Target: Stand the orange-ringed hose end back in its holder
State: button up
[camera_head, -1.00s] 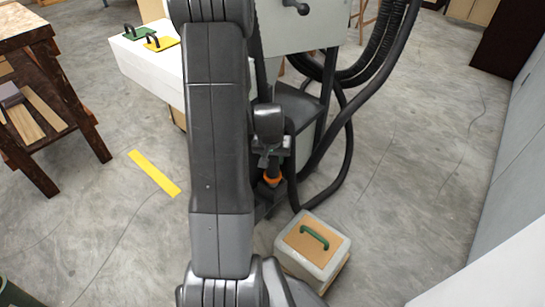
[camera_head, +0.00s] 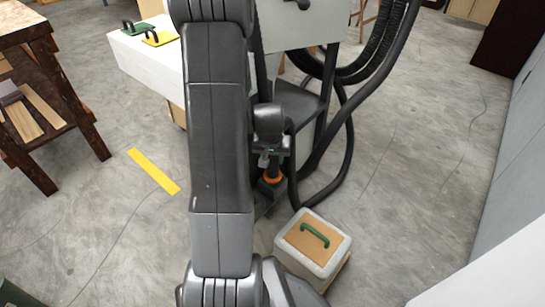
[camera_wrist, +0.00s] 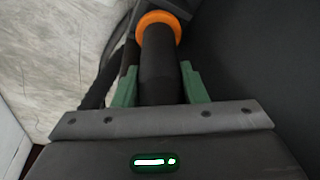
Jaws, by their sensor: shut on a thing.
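The hose end (camera_wrist: 158,65) is a black tube with an orange ring (camera_wrist: 160,22) at its far end. In the wrist view it lies between the two green fingers of my gripper (camera_wrist: 157,82), which is shut on it. In the head view the orange ring (camera_head: 271,180) shows below my wrist, close to the dark machine stand. My arm hides part of the hose end there. I cannot make out the holder in either view.
A machine with thick black hoses (camera_head: 345,75) stands behind my gripper. A pale box with a green handle (camera_head: 312,243) sits on the floor at front right. A white block (camera_head: 150,60) carries green and yellow handled pads. A wooden bench (camera_head: 60,90) stands left. Floor at right is clear.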

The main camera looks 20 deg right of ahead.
jog(key=shift+f, duration=0.1)
jog(key=shift+f+b, duration=0.95)
jog(key=o, duration=1)
jog(key=shift+r, duration=0.15)
jog(key=shift+c, duration=0.2)
jog(key=p+v, duration=0.5)
jog(key=v, duration=0.8)
jog(key=shift+r, duration=0.4)
jog(key=shift+f, duration=0.1)
